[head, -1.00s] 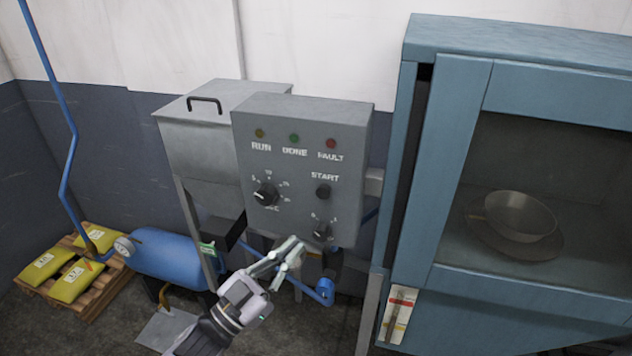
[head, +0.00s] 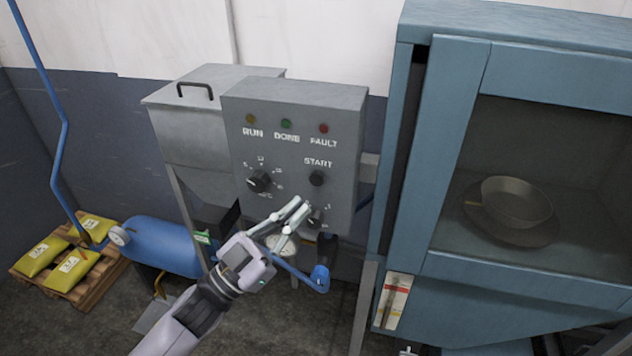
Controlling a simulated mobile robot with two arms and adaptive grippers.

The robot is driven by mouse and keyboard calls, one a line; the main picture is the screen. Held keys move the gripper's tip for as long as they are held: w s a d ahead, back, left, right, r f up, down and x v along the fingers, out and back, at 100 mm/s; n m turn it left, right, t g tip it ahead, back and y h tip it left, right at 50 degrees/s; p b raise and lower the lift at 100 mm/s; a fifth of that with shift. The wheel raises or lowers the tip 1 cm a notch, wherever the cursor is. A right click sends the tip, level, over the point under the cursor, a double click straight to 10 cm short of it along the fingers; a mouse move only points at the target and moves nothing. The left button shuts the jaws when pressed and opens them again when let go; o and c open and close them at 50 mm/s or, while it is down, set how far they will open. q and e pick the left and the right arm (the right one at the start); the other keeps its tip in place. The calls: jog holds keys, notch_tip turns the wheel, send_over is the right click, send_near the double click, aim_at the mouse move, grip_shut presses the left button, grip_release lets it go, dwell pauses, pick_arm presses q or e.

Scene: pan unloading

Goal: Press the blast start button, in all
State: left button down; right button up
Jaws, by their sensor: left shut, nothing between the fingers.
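The grey control box (head: 290,140) faces me. Its black start button (head: 317,178) sits under the word START, right of centre. My left gripper (head: 304,209) is shut and empty, its fingers pointing up and right. In the picture the fingertips are just below and left of the start button, over the lower right part of the panel, and partly cover a small lower knob (head: 316,217). The button is uncovered. I cannot tell whether the fingertips touch the panel. My right gripper is not in view.
A larger dial (head: 259,181) is left of the button. The RUN, DONE and FAULT lamps (head: 286,123) look dim. A blue cabinet (head: 455,150) stands right, with a pan (head: 517,202) behind its window. A blue tank (head: 165,245) and a pallet of yellow bags (head: 73,270) are left.

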aim_at(317, 178)
pick_arm(q)
jog(key=w+d+b, duration=0.1)
jog(key=w+d, duration=0.1)
jog(key=w, duration=0.3)
jog(key=shift+w, duration=0.4)
jog(key=shift+w+b, duration=0.1)
jog(key=shift+b, duration=0.2)
dwell(0.9)
jog(key=shift+w, duration=0.3)
